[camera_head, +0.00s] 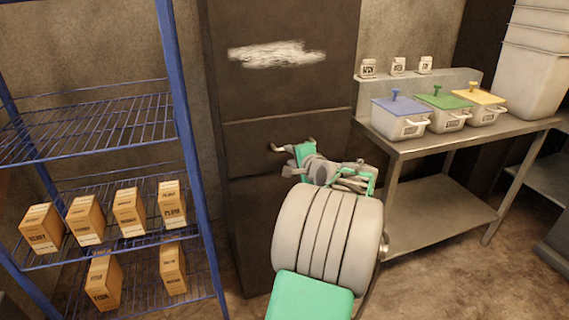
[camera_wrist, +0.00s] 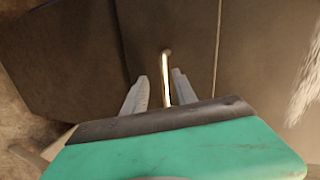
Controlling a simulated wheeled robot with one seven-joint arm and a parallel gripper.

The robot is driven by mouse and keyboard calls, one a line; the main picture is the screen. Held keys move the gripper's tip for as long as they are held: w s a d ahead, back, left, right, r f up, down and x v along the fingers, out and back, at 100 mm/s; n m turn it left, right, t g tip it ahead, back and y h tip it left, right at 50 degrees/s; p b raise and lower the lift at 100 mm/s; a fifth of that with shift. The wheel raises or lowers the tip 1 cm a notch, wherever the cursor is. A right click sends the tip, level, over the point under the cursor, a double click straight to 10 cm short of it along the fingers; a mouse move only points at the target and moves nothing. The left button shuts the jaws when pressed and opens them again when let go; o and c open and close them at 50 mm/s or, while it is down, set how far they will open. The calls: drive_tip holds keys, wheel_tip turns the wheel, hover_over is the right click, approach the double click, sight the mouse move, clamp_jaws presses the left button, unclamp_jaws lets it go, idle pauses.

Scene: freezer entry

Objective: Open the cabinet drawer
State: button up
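A tall dark cabinet (camera_head: 285,90) stands in the middle of the head view. Its drawer front (camera_head: 245,150) lies between two horizontal seams and looks flush with the cabinet. A small metal handle (camera_head: 276,147) sticks out from the drawer front. My gripper (camera_head: 291,148) is at the handle, coming from the right. In the wrist view the handle (camera_wrist: 165,80) is a thin bright bar between the two grey fingers of my gripper (camera_wrist: 160,75). The fingers are apart, with a gap on each side of the bar. The drawer front (camera_wrist: 195,30) fills the view behind it.
A blue wire shelf (camera_head: 185,130) with several orange boxes (camera_head: 128,212) stands close on the left. A metal table (camera_head: 420,145) with lidded containers (camera_head: 400,117) stands on the right. Stacked white bins (camera_head: 530,60) are at the far right. Some floor (camera_head: 440,270) is clear before the table.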

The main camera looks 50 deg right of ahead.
drive_tip(key=s+d+m+h, duration=0.2)
drive_tip(key=d, duration=0.3)
drive_tip(key=x, duration=0.7)
drive_tip(key=shift+a+f+b, duration=0.1)
drive_tip(key=shift+a+b, duration=0.1)
drive_tip(key=shift+b, duration=0.1)
drive_tip(key=shift+c, duration=0.2)
clamp_jaws()
idle(0.4)
